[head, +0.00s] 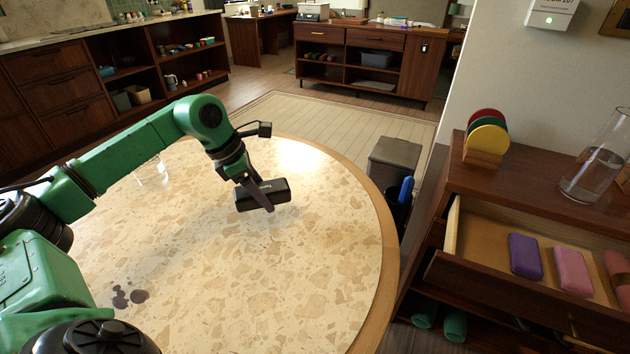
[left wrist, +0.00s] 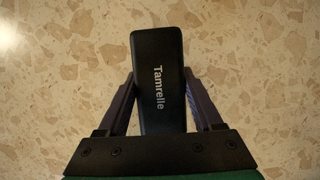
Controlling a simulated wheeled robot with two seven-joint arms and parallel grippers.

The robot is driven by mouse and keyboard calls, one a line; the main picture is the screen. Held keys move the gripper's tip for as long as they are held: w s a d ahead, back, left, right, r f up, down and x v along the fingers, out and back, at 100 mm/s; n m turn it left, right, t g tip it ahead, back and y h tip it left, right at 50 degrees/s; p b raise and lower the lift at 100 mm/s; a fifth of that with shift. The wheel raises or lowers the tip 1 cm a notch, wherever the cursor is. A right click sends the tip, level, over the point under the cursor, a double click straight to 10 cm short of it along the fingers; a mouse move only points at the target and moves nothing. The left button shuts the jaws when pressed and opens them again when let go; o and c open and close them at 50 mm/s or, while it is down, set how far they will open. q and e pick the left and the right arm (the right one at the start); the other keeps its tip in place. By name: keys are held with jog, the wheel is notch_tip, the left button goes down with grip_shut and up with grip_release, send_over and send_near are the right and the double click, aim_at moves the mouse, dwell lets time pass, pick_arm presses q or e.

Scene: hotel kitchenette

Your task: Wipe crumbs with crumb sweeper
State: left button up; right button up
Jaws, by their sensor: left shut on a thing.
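The black crumb sweeper (head: 276,189), a box-shaped block marked "Tamrelle", is at the right part of the round speckled table (head: 330,270). My left gripper (head: 264,196) is shut on it, with a finger on each side. In the left wrist view the sweeper (left wrist: 158,70) points away between the two fingers, over the tabletop. I cannot tell whether its underside touches the table. No crumbs can be made out. Dark wet-looking spots (head: 128,297) lie on the table at the lower left. My right gripper is not in view.
A clear glass (head: 150,172) stands on the table behind my left arm. An open drawer (head: 500,225) at the right holds a purple block (head: 525,256) and a pink block (head: 572,271). A grey bin (head: 394,160) stands beyond the table edge. The table's right side is clear.

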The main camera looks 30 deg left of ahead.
pick_arm(q)
jog(key=shift+r+p, duration=0.3)
jog(key=shift+r, duration=0.3)
jog(key=shift+r+p, duration=0.95)
jog(key=shift+r, duration=0.2)
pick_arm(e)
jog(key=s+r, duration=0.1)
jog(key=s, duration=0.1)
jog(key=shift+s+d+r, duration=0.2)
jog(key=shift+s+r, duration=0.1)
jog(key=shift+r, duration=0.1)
